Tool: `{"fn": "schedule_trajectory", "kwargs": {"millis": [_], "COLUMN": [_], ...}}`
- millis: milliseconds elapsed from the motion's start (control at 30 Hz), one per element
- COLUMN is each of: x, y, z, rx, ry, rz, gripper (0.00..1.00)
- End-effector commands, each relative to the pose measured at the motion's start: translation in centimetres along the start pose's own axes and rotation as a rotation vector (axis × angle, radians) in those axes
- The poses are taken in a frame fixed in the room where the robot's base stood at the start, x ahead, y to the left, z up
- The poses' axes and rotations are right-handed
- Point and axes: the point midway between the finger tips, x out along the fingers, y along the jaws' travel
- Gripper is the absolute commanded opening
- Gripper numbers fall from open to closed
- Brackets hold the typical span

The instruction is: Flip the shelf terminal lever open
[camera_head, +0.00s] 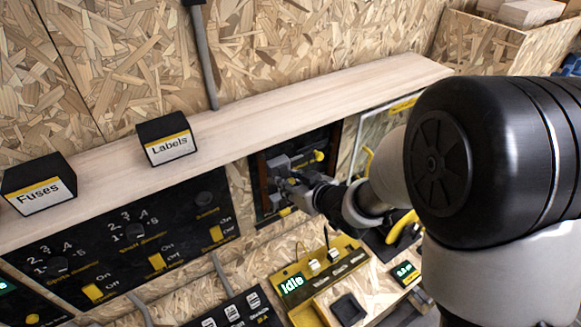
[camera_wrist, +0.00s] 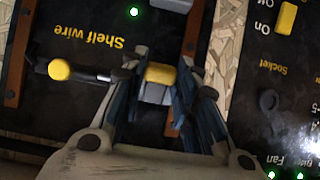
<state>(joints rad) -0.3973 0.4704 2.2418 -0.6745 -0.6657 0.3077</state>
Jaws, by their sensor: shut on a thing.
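The shelf terminal is a dark panel (camera_wrist: 95,100) marked "Shelf wire", upside down in the wrist view. In the head view it sits under the wooden shelf (camera_head: 330,160). A small grey lever with a yellow top (camera_wrist: 158,77) lies between the fingers of my gripper (camera_wrist: 157,88), which is shut on it. My gripper also shows in the head view (camera_head: 288,190), reaching the panel from the right and partly hiding it. A dark plug with a round yellow end (camera_wrist: 60,70) is beside the left finger in the wrist view.
The wooden shelf (camera_head: 250,110) above holds black boxes marked "Fuses" (camera_head: 38,183) and "Labels" (camera_head: 166,140). A switch panel (camera_head: 130,240) is left of the terminal. A yellow unit reading "Idle" (camera_head: 305,275) and a small green display (camera_head: 404,270) stand below.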

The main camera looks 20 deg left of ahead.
Motion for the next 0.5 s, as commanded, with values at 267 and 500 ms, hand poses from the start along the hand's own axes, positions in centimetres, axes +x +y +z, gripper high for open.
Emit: {"fn": "schedule_trajectory", "kwargs": {"millis": [267,500], "x": [-1.02,-1.43], "y": [-0.07,-0.04], "z": [-1.19,-1.51], "rx": [-0.001,0.000], "ry": [-0.150,-0.265], "rz": [-0.002,-0.001], "gripper": [0.04,0.04]}}
